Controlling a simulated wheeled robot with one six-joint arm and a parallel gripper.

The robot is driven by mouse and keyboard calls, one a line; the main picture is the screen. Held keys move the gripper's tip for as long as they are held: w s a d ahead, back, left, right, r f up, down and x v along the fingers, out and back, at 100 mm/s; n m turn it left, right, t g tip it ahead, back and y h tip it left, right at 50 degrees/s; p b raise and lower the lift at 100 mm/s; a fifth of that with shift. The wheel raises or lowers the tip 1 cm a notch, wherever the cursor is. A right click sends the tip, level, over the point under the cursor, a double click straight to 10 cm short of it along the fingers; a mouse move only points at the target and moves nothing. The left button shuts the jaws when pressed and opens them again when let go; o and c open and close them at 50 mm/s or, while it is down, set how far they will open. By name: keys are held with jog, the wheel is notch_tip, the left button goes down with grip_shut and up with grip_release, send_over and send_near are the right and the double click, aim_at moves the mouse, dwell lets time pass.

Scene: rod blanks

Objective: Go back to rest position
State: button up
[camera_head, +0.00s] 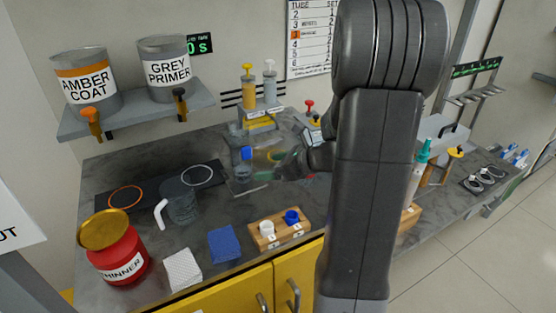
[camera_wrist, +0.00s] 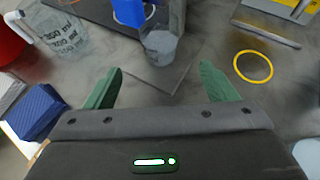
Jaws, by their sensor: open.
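My gripper (camera_wrist: 161,68) shows in the wrist view with its two green fingers spread apart and nothing between them. In the head view my dark arm stands in front of the bench, and the gripper end (camera_head: 275,160) reaches left over the worktop, partly blurred. A small clear container (camera_head: 243,173) with a blue part (camera_head: 246,153) above it stands just left of the gripper. In the wrist view the clear container (camera_wrist: 160,45) is beyond the fingertips, apart from them.
A glass mug (camera_head: 182,202), a red thinner can (camera_head: 118,255), a blue sponge (camera_head: 224,244) and a wooden block with lids (camera_head: 281,238) stand on the worktop. A shelf (camera_head: 140,112) above holds two paint cans. A yellow ring (camera_wrist: 253,66) marks the worktop right of the fingers.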

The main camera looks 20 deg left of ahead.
aim_at(250, 167)
jog(key=x, duration=1.2)
jog(key=shift+w+r, duration=0.1)
jog(key=shift+r, duration=0.15)
jog(key=shift+d+r, duration=0.15)
jog(key=shift+r, duration=0.3)
jog(key=shift+d+r, duration=0.1)
jog(key=shift+d, duration=0.2)
jog(key=shift+a, duration=0.1)
